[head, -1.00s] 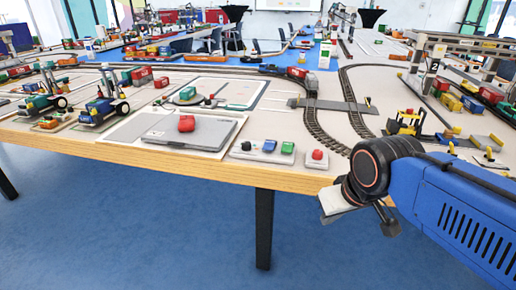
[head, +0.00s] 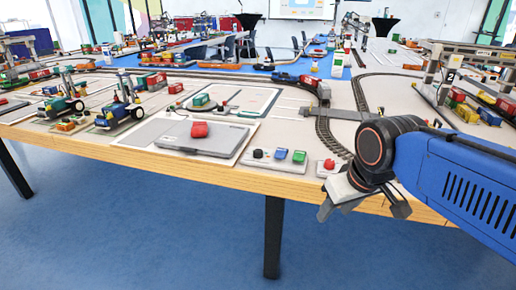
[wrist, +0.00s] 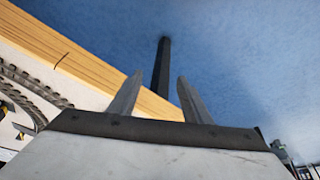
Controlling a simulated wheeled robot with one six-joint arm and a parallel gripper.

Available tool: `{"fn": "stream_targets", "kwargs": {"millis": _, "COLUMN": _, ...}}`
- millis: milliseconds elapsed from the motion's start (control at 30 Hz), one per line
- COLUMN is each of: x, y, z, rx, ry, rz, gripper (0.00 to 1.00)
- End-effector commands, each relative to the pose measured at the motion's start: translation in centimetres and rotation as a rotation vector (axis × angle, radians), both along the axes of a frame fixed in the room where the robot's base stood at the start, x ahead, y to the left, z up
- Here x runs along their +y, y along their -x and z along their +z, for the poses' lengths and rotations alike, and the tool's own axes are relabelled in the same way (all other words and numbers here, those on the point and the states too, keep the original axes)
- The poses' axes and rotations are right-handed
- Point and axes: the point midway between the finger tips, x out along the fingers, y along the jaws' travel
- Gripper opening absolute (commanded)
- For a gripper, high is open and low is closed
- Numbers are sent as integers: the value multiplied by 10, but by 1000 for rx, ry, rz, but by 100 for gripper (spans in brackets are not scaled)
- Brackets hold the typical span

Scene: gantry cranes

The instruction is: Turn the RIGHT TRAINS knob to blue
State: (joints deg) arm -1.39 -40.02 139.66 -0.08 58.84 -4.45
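A small white control panel (head: 262,164) sits near the table's front edge, bearing a black knob (head: 258,153), a blue button (head: 281,154) and a green button (head: 298,157). Any label or colour marks around the knob are too small to read. My gripper (head: 362,207) is right of and below this panel, in front of the table edge, with its fingers apart and empty. The wrist view also shows my gripper (wrist: 160,88) open, with nothing between the fingers. The knob is out of the wrist view.
A red button (head: 329,164) on its own small base lies between the panel and my gripper. A grey laptop-like case (head: 190,138) with a red object (head: 199,130) is left of the panel. Tracks (head: 328,132) run behind. The floor in front is clear; a table leg (head: 273,238) stands below.

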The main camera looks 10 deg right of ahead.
Motion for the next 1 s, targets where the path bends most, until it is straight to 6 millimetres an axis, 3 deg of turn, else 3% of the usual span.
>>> {"fn": "stream_targets", "kwargs": {"millis": 200, "x": 14, "y": -56, "z": 57, "rx": 68, "ry": 50, "rz": 172, "gripper": 44}}
{"fn": "stream_targets", "kwargs": {"millis": 500, "x": 40, "y": -133, "z": 120, "rx": 159, "ry": 108, "rz": 416, "gripper": 44}}
{"fn": "stream_targets", "kwargs": {"millis": 733, "x": 66, "y": -193, "z": 155, "rx": 225, "ry": 144, "rz": 606, "gripper": 44}}
{"fn": "stream_targets", "kwargs": {"millis": 1000, "x": 102, "y": -260, "z": 182, "rx": 297, "ry": 176, "rz": 825, "gripper": 44}}
